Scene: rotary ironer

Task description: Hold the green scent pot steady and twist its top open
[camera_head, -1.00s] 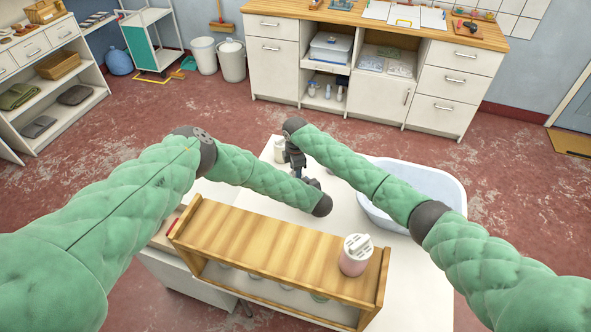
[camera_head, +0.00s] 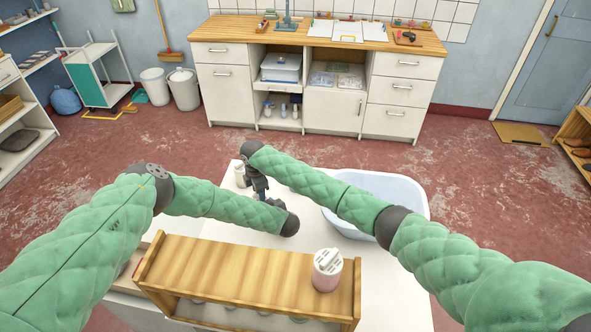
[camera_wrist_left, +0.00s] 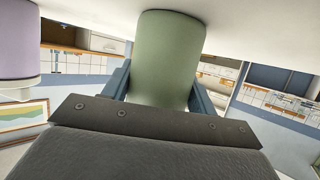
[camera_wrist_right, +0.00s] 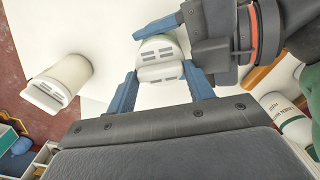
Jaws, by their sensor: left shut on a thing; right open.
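The green scent pot (camera_wrist_left: 166,58) stands between the fingers of my left gripper (camera_wrist_left: 160,88) in the left wrist view. That gripper is shut on its body. In the right wrist view the pot's white slotted top (camera_wrist_right: 160,58) shows, with a blue finger of my left gripper beside it. My right gripper (camera_wrist_right: 161,90) is open, with one finger on each side of the top's near part. I cannot tell whether they touch it. In the head view my right gripper (camera_head: 258,186) is over the white table, and my arms hide the green pot.
A cream pot with a slotted top (camera_wrist_right: 60,83) stands close by. A lavender pot (camera_wrist_left: 17,42) shows in the left wrist view. A wooden rack (camera_head: 225,270) carries a pink pot (camera_head: 327,272) near me. A pale basin (camera_head: 408,190) stands at the table's right.

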